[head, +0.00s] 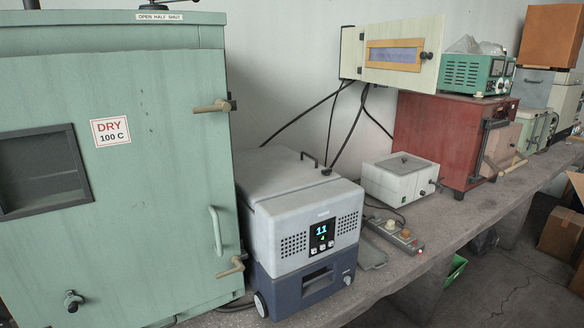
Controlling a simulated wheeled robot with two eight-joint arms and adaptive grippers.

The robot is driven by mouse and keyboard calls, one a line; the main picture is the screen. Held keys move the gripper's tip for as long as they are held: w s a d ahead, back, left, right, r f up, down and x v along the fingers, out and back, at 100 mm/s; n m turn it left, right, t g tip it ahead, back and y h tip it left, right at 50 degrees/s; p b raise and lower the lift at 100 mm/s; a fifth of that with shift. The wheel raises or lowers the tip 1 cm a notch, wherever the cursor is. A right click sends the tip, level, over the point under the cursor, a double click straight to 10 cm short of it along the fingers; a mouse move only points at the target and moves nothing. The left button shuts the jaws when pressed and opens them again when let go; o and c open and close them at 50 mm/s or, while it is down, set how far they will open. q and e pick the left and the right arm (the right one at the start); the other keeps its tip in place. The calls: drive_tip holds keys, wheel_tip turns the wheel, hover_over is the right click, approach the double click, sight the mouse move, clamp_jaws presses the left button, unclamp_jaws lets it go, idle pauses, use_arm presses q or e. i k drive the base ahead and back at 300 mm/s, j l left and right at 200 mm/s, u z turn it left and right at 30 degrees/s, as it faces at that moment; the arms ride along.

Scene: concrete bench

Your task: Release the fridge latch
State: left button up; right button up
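A portable cooler box (303,235), the most fridge-like thing here, stands on the bench just right of the big green cabinet. It has a grey lid and upper body, a dark blue base and a lit display (321,232) reading 11. Its lid (275,178) looks shut. A small dark handle (309,158) stands at the lid's back edge. I cannot make out a separate latch on the box. The green cabinet (150,190) has a shut door with two brass-coloured lever latches, an upper one (214,106) and a lower one (232,266). Neither gripper is in view.
A power strip (394,236) and a small white box (400,178) sit right of the cooler, with black cables behind. A red cabinet (445,140) and a green meter unit (477,74) stand farther right. Bare bench shows along the front edge.

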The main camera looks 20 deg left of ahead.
sight(326, 173)
drive_tip(key=i+l, duration=0.1)
drive_tip(key=i, duration=0.45)
drive_tip(key=i+l, duration=0.1)
drive_tip(key=i, duration=0.4)
drive_tip(key=u, duration=0.05)
